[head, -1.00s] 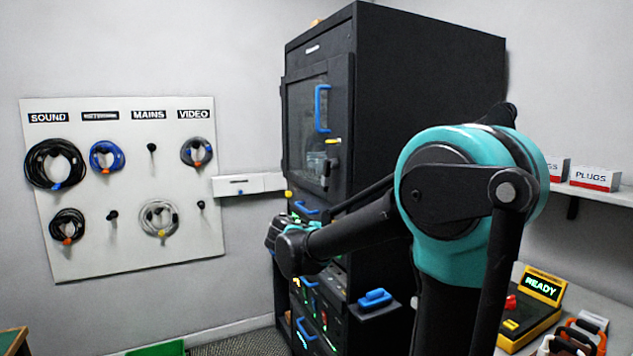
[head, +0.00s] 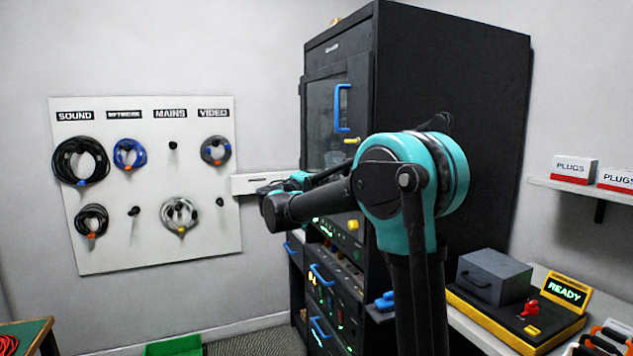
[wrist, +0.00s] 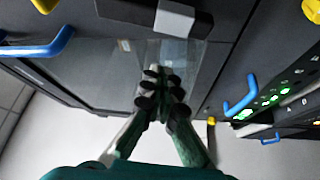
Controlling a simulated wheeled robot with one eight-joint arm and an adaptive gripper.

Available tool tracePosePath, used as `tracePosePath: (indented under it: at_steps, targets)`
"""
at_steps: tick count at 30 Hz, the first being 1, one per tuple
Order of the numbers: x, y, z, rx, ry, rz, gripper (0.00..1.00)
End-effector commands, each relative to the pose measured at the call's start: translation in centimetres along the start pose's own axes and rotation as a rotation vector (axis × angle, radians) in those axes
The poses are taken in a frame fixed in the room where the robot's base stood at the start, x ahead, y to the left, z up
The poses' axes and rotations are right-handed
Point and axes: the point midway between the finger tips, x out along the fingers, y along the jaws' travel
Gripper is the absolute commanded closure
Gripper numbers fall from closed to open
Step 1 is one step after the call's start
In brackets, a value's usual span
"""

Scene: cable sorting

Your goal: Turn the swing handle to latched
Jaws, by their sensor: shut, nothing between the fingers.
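The black cabinet (head: 450,130) has a glazed door with a blue pull (head: 342,108), which also shows in the wrist view (wrist: 40,46). In the wrist view a dark bar with a pale grey block (wrist: 176,18) crosses the top edge. It looks like the swing handle, but its far part is cut off and its setting cannot be told. In the head view my arm hides that part of the door. My gripper (wrist: 160,85) is shut and empty, pointing toward the bar with a gap in the picture. It also shows in front of the cabinet (head: 285,185).
A yellow knob (head: 352,141) sits below the pull. Drawers with blue handles (head: 321,275) and lit panels (wrist: 265,103) are below. A cable board (head: 150,245) hangs at left. A bench with a yellow READY unit (head: 567,291) and a grey box (head: 494,279) is at right.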

Motion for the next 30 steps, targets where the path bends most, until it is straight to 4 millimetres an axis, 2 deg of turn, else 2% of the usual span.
tracePosePath:
  at_steps: [1, 3, 7, 12, 26, 30]
  targets:
    - [1.1, 0.0, 0.1, 0.000, -0.003, 0.001, 1.00]
    - [1.9, 0.0, 0.4, 0.000, -0.002, 0.000, 1.00]
    - [0.9, 0.0, 2.3, 0.000, 0.000, 0.000, 1.00]
    - [0.4, 0.0, 3.5, 0.000, 0.000, 0.000, 1.00]
    - [0.1, -0.1, 4.2, -0.001, 0.000, -0.001, 1.00]
    - [-0.2, -0.1, 4.7, -0.062, 0.000, -0.038, 1.00]
